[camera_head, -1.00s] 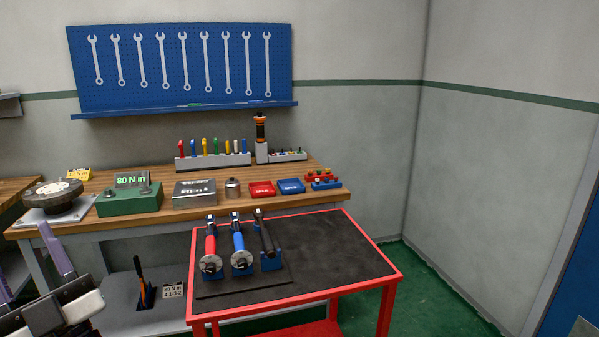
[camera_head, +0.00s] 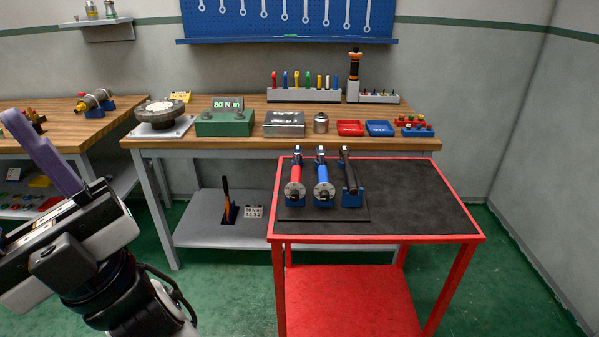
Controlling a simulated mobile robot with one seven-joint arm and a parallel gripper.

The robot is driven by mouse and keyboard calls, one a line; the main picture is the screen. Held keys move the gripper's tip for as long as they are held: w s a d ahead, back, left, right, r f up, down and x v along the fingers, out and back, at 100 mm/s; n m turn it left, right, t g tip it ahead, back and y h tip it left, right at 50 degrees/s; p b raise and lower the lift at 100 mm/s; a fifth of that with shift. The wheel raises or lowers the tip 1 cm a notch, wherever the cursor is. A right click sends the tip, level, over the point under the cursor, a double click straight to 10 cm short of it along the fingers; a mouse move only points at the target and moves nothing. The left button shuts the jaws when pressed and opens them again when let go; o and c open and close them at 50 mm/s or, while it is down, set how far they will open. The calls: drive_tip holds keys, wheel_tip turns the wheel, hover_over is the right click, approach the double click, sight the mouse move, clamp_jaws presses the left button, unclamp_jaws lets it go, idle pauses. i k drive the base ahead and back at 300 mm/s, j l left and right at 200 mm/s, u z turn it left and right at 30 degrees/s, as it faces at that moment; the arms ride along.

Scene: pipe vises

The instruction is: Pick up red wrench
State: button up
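The red wrench (camera_head: 295,178) has a red grip and a round grey end. It stands at the left of a row of three in a holder on the red cart's dark top. The blue wrench (camera_head: 321,176) is beside it, and a black wrench (camera_head: 348,174) is at the right of the row. My gripper (camera_head: 42,152) is at the left edge of the view, well left of the cart and apart from the wrenches. One purple finger shows clearly; the gap between the fingers does not, and I see nothing held.
The red cart (camera_head: 420,205) has bare dark top right of the wrenches and a red lower shelf. Behind it, the wooden workbench (camera_head: 395,142) carries a green torque tester (camera_head: 225,124), metal box and small trays. Green floor (camera_head: 225,290) is open between my arm and the cart.

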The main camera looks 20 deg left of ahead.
sight(297, 151)
drive_tip(key=j+z, duration=0.15)
drive_tip(key=z, duration=0.15)
drive_tip(key=i+j+z, duration=0.1)
drive_tip(key=z, duration=0.2)
drive_tip(key=j+z, duration=0.45)
drive_tip(key=j, duration=0.6)
drive_tip(key=k+j+z, duration=0.15)
drive_tip(key=j, duration=0.9)
drive_tip(key=i+j, duration=0.15)
drive_tip(key=j, duration=0.15)
drive_tip(key=i+j, duration=0.1)
drive_tip(key=j, duration=0.2)
drive_tip(key=i+j, duration=0.15)
drive_tip(key=j, duration=0.15)
drive_tip(key=i, duration=0.1)
